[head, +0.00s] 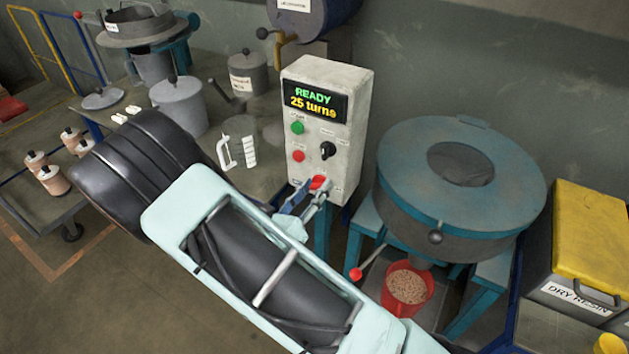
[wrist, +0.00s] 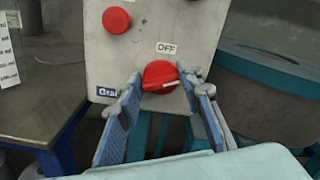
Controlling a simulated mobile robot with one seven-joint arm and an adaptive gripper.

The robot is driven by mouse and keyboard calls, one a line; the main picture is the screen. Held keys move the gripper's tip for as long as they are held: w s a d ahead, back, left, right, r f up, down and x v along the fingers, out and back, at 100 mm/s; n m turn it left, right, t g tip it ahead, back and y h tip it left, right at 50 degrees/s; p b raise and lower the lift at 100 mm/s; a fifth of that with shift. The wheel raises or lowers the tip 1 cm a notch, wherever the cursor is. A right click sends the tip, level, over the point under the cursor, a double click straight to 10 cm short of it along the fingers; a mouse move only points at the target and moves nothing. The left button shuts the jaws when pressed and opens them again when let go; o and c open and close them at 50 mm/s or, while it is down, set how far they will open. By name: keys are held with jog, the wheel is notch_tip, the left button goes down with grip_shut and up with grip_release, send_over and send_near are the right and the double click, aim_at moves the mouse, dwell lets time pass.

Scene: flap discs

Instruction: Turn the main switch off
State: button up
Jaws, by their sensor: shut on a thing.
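The grey control box (head: 352,135) stands upright in the middle of the head view, its display reading "READY 25 turns". The red main switch knob (head: 318,182) is low on its front. In the wrist view the knob (wrist: 158,74) sits below a plate marked OFF, and its white line points to the right, not up at that plate. My gripper (head: 311,192) is at the knob; in the wrist view its blue fingers (wrist: 164,84) are shut on the knob from both sides. The fingers hide part of the box's lower edge.
A green button (head: 297,128), a red button (head: 299,156) and a black selector (head: 327,150) are above the knob. A round blue-lidded machine (head: 405,160) stands close on the right, with a red bucket (head: 424,296) of grains below it.

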jog(key=n+p, duration=0.4)
jog(key=n, duration=0.2)
jog(key=shift+a+n+p, duration=0.1)
jog(key=shift+n+p, duration=0.2)
jog(key=n+p, duration=0.1)
jog(key=n, duration=0.2)
jog(key=shift+p, duration=0.4)
jog(key=shift+f+n+p, duration=0.2)
jog(key=shift+n+p, duration=0.4)
jog(key=shift+n, duration=1.1)
jog(key=o, duration=1.2)
jog(key=shift+c, duration=0.2)
jog(key=v, duration=1.2)
jog(key=shift+w, duration=0.1)
